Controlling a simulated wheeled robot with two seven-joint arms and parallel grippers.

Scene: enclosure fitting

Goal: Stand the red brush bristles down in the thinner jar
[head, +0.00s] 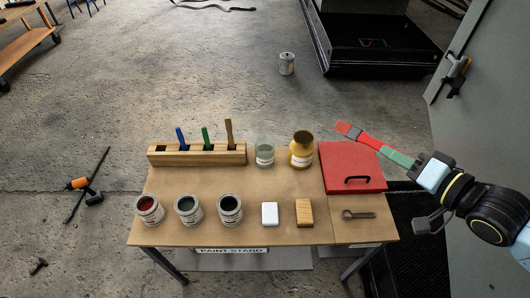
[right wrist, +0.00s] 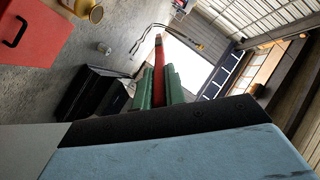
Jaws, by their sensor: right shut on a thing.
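The red brush (head: 374,144) is in my right gripper (head: 404,159), whose green fingers are shut on its handle end. The brush lies slanted in the air above the red box, its far end pointing left and away from the gripper. In the right wrist view the brush (right wrist: 159,60) stands out between the green fingers (right wrist: 159,88). A clear glass jar with pale contents (head: 264,153), likely the thinner jar, stands at the table's back, left of the brush. Its label is too small to read. My left gripper is not in view.
A yellow jar (head: 302,150) stands between the glass jar and the red box (head: 353,168). A wooden rack (head: 197,157) holds blue, green and brown handles. Several paint tins, a white block (head: 270,214), a wooden block (head: 304,212) and a metal tool (head: 358,214) lie in front.

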